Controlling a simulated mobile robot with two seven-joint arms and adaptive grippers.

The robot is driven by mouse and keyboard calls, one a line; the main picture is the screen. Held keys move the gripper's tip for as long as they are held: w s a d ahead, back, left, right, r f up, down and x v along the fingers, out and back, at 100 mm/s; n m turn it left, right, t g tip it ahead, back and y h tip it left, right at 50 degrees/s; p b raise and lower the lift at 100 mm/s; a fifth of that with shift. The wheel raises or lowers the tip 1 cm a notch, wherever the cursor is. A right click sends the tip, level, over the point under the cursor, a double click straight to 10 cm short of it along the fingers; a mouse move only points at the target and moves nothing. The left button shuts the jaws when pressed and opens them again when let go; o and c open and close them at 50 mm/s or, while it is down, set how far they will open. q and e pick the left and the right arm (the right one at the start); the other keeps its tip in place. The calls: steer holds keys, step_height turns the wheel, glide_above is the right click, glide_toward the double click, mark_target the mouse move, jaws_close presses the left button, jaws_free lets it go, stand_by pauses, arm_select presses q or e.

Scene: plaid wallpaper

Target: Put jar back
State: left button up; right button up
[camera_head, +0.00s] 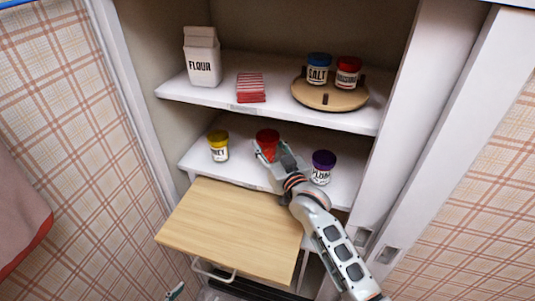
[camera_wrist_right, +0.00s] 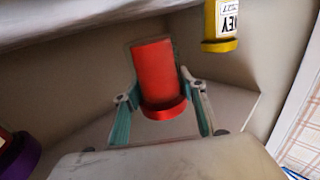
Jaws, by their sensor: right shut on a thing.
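A red jar (camera_head: 268,136) with a red lid is at the middle shelf, between a yellow-lidded jar (camera_head: 218,146) and a purple-lidded jar (camera_head: 322,166). My right gripper (camera_head: 272,152) is shut on the red jar and partly hides it in the head view. In the right wrist view the red jar (camera_wrist_right: 155,75) sits between the two teal-padded fingers, its lid towards the bottom of the picture. I cannot tell whether its base touches the shelf. A small teal tip, seemingly my left gripper (camera_head: 175,291), shows at the bottom edge; its jaws are unclear.
The upper shelf (camera_head: 285,113) holds a flour carton (camera_head: 202,57), a red striped stack (camera_head: 250,88) and a round wooden stand (camera_head: 330,98) with two jars. A wooden board (camera_head: 235,228) juts out below the middle shelf. White cabinet panels (camera_head: 425,110) border the right.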

mark_target(268, 152)
steer(key=shift+f, duration=1.65)
steer(key=shift+f+b, duration=0.15)
steer(key=shift+b, duration=0.15)
steer(key=o, duration=1.4)
steer(key=shift+c, duration=0.2)
steer(key=v, duration=1.2)
steer(key=shift+p, duration=0.45)
